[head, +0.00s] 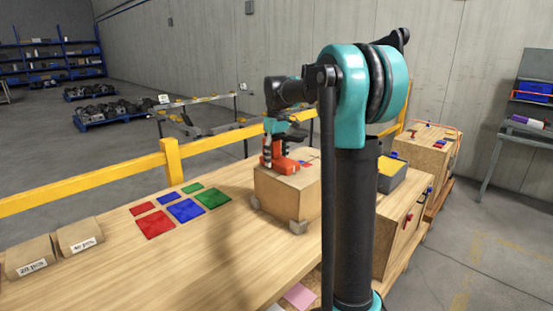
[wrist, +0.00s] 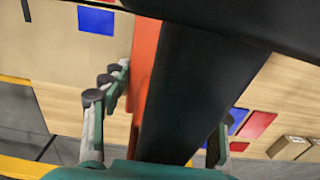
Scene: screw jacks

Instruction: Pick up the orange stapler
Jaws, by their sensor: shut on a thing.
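The orange stapler (head: 284,164) is at the top of a cardboard box (head: 290,195) in the head view. My gripper (head: 279,143) reaches down onto it from above and is shut on it. In the wrist view the stapler (wrist: 146,65) shows its orange side and a long dark part between my fingers (wrist: 165,115). The left finger pads are close beside the orange side. The right finger is partly hidden behind the dark part. I cannot tell whether the stapler touches the box top.
The box stands on a wooden table (head: 110,265). Red, blue and green squares (head: 186,210) lie to its left, with two labelled packages (head: 78,237) farther left. A yellow rail (head: 90,183) runs behind the table. A grey bin (head: 392,177) and more boxes stand at right.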

